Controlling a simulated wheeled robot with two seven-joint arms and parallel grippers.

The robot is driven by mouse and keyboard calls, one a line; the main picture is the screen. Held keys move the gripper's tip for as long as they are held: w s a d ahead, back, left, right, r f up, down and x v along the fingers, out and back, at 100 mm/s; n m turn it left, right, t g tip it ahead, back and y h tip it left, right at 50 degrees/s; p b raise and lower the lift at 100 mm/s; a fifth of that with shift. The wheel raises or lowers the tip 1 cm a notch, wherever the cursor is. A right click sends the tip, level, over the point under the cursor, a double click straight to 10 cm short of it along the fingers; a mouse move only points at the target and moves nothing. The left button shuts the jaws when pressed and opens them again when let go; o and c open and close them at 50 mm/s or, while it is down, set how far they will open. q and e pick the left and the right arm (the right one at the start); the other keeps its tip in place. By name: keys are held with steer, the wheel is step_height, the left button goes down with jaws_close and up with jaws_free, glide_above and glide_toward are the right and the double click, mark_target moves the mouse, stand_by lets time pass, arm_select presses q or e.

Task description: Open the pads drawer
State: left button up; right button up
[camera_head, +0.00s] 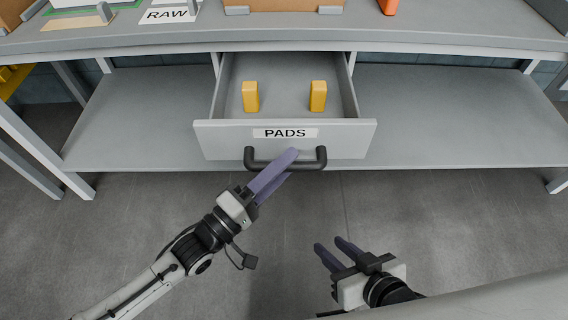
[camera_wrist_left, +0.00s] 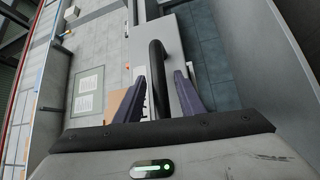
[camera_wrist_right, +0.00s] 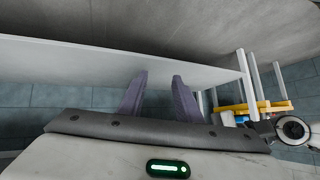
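The pads drawer (camera_head: 220,140) is pulled out from under the tabletop, with its inside showing. Its front carries a PADS label (camera_head: 285,133) and a black bar handle (camera_head: 258,163). Two yellow blocks (camera_head: 250,97) (camera_head: 318,96) stand upright inside, apart from each other. My left gripper (camera_head: 291,161) is at the handle, its fingertips overlapping the bar's right half in the head view. In the left wrist view the handle (camera_wrist_left: 156,62) lies between the parted fingers, with gaps visible beside it. My right gripper (camera_head: 329,244) is open and empty, lower right, away from the drawer.
The grey tabletop (camera_head: 430,38) is above the drawer, bearing a RAW sign (camera_head: 170,13), a brown box (camera_head: 283,4) and an orange item (camera_head: 388,6). A lower shelf (camera_head: 450,120) spans beneath. The floor (camera_head: 470,210) in front is clear.

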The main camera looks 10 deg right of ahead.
arm_select(q)
steer(key=shift+s, duration=0.1)
steer(key=shift+s+a, duration=0.2)
steer(key=shift+a, duration=0.15)
steer(key=p+v, duration=0.1)
steer(key=v, duration=0.8)
